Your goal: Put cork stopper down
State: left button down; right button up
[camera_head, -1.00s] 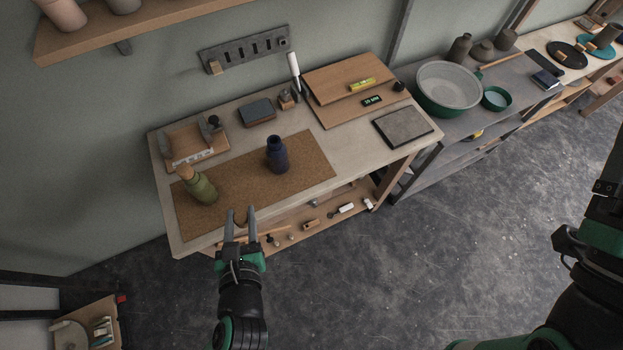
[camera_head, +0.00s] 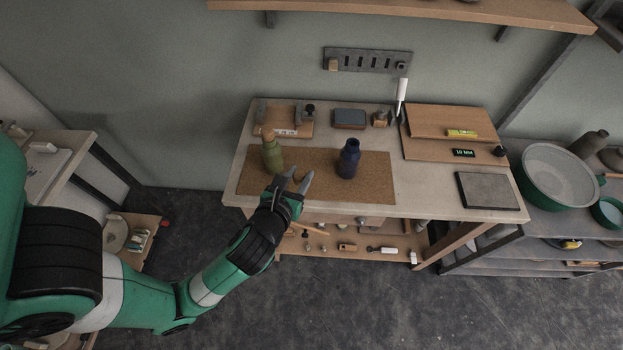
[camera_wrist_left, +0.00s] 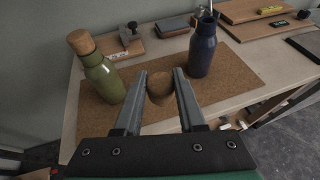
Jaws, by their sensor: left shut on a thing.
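The cork stopper (camera_wrist_left: 160,88) is held between the fingertips of my left gripper (camera_wrist_left: 161,82), seen in the left wrist view. In the head view my left gripper (camera_head: 297,180) is over the front edge of the cork mat (camera_head: 320,186), between and in front of two bottles; the stopper is hard to make out there. The green bottle (camera_head: 272,158) stands upright at the mat's left and has a tan cork top (camera_wrist_left: 80,41). The dark blue bottle (camera_head: 348,160) stands upright on the mat to the right, with no cork visible in its neck. My right gripper is out of view.
The pale workbench (camera_head: 430,208) carries a wooden tray (camera_head: 285,123), a blue-grey block (camera_head: 349,119), a sloped wooden board (camera_head: 452,122) and a grey slab (camera_head: 487,190). Bare mat lies between and right of the bottles. A lower shelf (camera_head: 350,243) holds small tools.

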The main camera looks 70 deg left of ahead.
pick_arm(q)
jog(key=w+a+f, duration=0.1)
jog(key=f, duration=0.1)
jog(key=w+a+f+b, duration=0.1)
jog(key=w+a+f, duration=0.2)
jog(key=a+f, duration=0.1)
jog(key=shift+w, duration=0.15)
jog(key=shift+w+a+f+b, duration=0.15)
jog(key=shift+f+b, duration=0.15)
jog(key=shift+f, duration=0.6)
jog(key=shift+s+a+f+b, duration=0.1)
jog(key=shift+f+b, duration=0.2)
jog(key=shift+f, duration=0.6)
jog(key=shift+f, duration=0.1)
jog(key=c, duration=0.5)
grip_release()
jog(key=shift+d+r, duration=0.1)
jog(key=shift+r, duration=0.1)
jog(key=v, duration=1.1)
jog(key=shift+s+d+p, duration=0.2)
jog(key=shift+s+p, duration=0.1)
jog(key=shift+s, duration=0.05)
